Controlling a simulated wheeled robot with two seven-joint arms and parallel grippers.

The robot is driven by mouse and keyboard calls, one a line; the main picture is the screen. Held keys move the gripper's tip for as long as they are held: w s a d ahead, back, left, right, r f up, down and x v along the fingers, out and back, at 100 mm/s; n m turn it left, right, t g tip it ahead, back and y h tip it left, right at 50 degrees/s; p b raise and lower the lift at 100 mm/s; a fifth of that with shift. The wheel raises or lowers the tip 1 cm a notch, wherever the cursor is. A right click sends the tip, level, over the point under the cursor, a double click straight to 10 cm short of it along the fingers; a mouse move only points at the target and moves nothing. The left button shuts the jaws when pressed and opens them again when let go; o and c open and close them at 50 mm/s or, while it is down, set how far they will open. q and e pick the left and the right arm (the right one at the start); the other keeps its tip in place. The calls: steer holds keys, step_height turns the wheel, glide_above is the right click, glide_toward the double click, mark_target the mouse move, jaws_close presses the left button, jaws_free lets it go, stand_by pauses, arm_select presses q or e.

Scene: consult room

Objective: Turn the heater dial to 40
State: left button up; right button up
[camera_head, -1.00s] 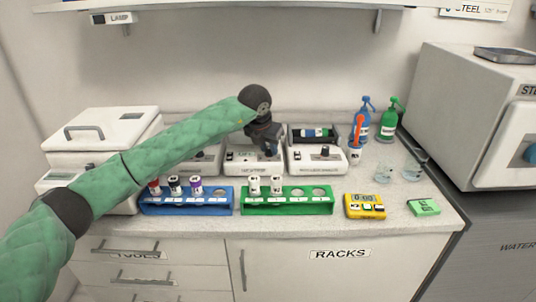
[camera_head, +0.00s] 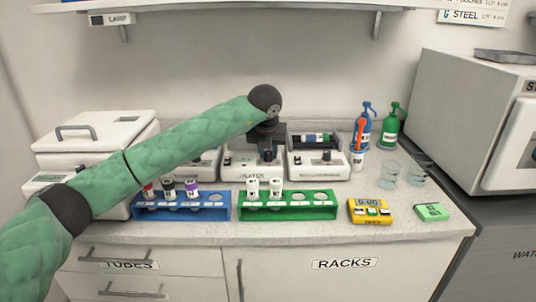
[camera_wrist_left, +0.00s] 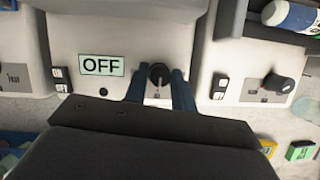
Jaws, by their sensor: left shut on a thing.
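The heater (camera_head: 241,166) is a white box at the back middle of the counter, with my left gripper (camera_head: 267,156) over its front. In the left wrist view the black heater dial (camera_wrist_left: 158,75) sits between the two fingertips of my left gripper (camera_wrist_left: 160,84), which are shut on it. An OFF display (camera_wrist_left: 102,65) shows on the heater left of the dial. The dial's scale is too small to read. My right gripper is not in view.
A blue rack (camera_head: 180,212) and a green rack (camera_head: 287,212) with capped tubes stand in front of the heater. A yellow timer (camera_head: 369,211), glass beakers (camera_head: 390,173) and a rocker device (camera_head: 318,168) are to the right. A white lidded machine (camera_head: 98,135) is at left.

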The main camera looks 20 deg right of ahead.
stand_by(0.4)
arm_select(q)
steer(key=o, duration=1)
steer(key=shift+r, duration=0.1)
